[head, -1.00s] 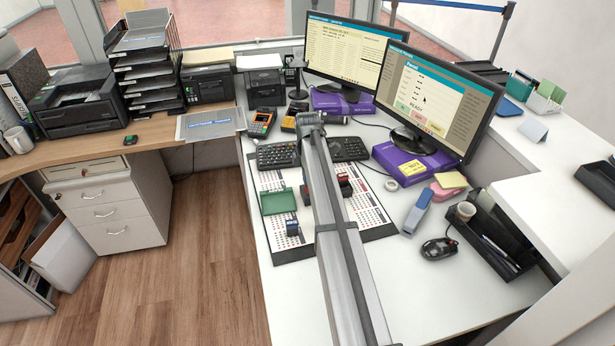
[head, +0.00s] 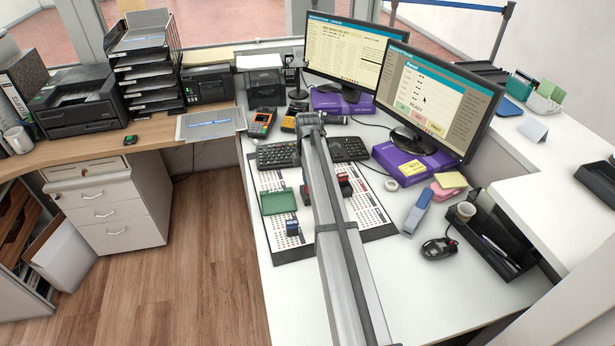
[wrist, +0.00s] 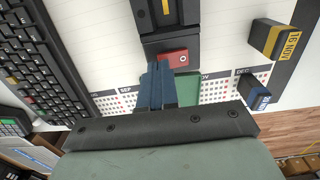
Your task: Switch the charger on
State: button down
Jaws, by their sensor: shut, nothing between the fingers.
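In the wrist view a black block, which looks like the charger (wrist: 160,40), carries a red switch (wrist: 173,57) with a small white mark. The switch's on or off position cannot be told. My gripper (wrist: 160,68) is shut and empty, its blue-grey fingers together. The fingertips are right beside the red switch's left end; whether they touch it cannot be told. In the head view my arm crosses the desk and hides the gripper's fingers. A small red part (head: 344,181) shows just right of the arm, perhaps the same switch.
A green pad (head: 278,201) and a blue stamp (head: 292,228) lie on the calendar mat (head: 290,250). A yellow date stamp (wrist: 278,40) is at right in the wrist view. The keyboard (head: 278,155) is behind the mat, with monitors beyond.

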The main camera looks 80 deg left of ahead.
jog(key=shift+f, duration=0.65)
dwell(0.8)
notch_tip(320, 180, up, 8)
jog(key=shift+r, duration=0.15)
dwell(6.0)
